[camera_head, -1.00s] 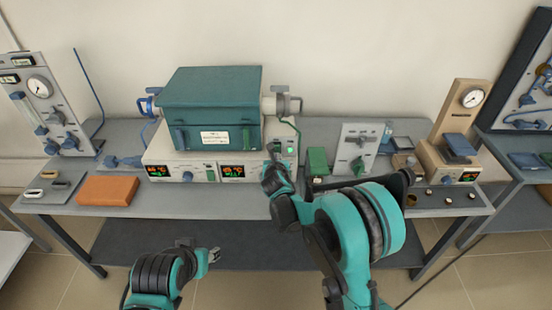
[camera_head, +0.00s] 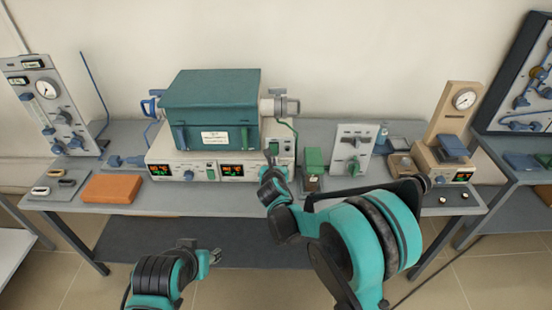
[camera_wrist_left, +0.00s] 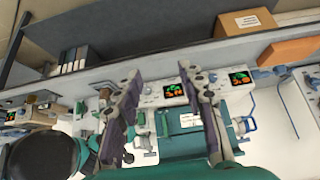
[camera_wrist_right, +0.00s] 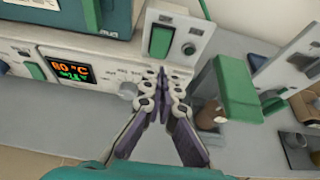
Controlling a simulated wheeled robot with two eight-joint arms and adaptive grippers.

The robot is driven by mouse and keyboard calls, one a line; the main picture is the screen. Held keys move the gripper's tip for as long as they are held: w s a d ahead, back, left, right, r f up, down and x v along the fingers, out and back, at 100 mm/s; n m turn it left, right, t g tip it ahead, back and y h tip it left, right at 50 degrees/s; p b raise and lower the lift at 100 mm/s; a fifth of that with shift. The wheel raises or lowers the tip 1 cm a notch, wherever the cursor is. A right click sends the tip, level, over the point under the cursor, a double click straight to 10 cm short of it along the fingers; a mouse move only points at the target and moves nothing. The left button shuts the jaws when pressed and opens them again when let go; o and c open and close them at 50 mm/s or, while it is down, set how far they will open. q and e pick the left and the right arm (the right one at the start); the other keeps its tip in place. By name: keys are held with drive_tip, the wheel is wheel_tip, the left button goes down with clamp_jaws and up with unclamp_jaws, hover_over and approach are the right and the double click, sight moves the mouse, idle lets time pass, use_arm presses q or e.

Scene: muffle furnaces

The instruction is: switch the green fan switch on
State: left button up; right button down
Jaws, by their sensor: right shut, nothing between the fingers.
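A large green rocker switch (camera_wrist_right: 160,41) sits on the furnace's white front panel (camera_wrist_right: 112,62). It also shows in the head view (camera_head: 273,148); its label is not readable. A small round lamp (camera_wrist_right: 189,49) beside it looks dark. My right gripper (camera_wrist_right: 163,78) is shut and empty, its fingertips just below the switch in the right wrist view; I cannot tell whether they touch the panel. A smaller green switch (camera_wrist_right: 35,70) is left of the temperature display. My left gripper (camera_head: 215,256) is open and empty, in front of the bench, with spread fingers in the left wrist view.
The teal furnace box (camera_head: 212,98) stands on the white control unit. A green-topped block (camera_head: 313,160) and a grey valve panel (camera_head: 352,150) stand right of the switch, close to my right gripper. An orange brick (camera_head: 111,189) lies at the left on the bench.

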use_arm(q)
drive_tip(key=shift+w+a+r+p, duration=0.1)
drive_tip(key=shift+w+r+p, duration=0.15)
drive_tip(key=shift+r+p, duration=0.25)
drive_tip(key=shift+w+a+r+p, duration=0.1)
drive_tip(key=shift+w+r+p, duration=0.1)
drive_tip(key=shift+r+p, duration=0.3)
use_arm(e)
drive_tip(key=v, duration=0.6)
drive_tip(key=shift+s+a, duration=0.25)
drive_tip(key=shift+s, duration=0.05)
use_arm(q)
drive_tip(key=shift+r, duration=0.1)
use_arm(e)
drive_tip(key=shift+r, duration=0.15)
